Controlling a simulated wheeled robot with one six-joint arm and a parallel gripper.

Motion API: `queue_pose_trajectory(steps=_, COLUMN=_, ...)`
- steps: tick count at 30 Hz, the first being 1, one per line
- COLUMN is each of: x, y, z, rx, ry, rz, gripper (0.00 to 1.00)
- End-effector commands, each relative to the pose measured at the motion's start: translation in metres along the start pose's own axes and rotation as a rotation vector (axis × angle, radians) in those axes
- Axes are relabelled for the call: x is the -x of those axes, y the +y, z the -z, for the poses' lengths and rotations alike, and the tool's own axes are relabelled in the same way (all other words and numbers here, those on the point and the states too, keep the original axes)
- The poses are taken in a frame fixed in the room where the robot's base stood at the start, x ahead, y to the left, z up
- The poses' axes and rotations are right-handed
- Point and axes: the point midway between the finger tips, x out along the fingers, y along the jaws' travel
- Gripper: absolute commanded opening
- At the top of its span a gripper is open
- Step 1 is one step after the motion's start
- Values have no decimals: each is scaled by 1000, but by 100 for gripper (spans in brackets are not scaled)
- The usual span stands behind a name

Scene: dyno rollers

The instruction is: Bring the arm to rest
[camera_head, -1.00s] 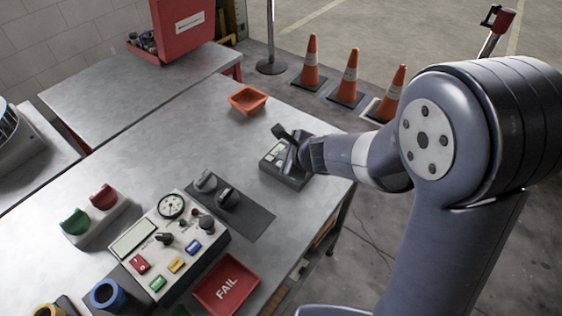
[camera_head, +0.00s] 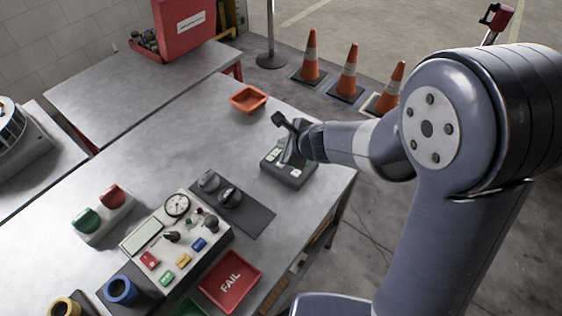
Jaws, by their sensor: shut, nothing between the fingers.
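My gripper (camera_head: 283,126) is at the end of my arm (camera_head: 345,145), which reaches in from the right over the far right part of the grey metal table (camera_head: 150,150). The gripper is shut and empty. It hangs above a dark box with light buttons (camera_head: 288,169) near the table's right edge. The gripper hides part of that box, and I cannot tell if they touch.
A control panel (camera_head: 177,236) with gauge, knobs and coloured buttons stands in front, beside a red FAIL tray (camera_head: 230,280). An orange tray (camera_head: 248,98) lies farther back. Traffic cones (camera_head: 348,70) stand on the floor behind. The table's middle left is clear.

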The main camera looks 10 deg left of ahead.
Motion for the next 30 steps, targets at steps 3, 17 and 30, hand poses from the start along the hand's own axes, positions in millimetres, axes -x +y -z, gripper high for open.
queue_pose_trajectory(steps=3, x=0, y=0, z=0, rx=0, ry=0, rz=0, gripper=0)
queue_pose_trajectory(steps=17, x=-9, y=6, z=6, rx=0, ry=0, rz=0, gripper=0)
queue_pose_trajectory(steps=30, x=4, y=-3, z=-3, rx=1, ry=0, rz=0, gripper=0)
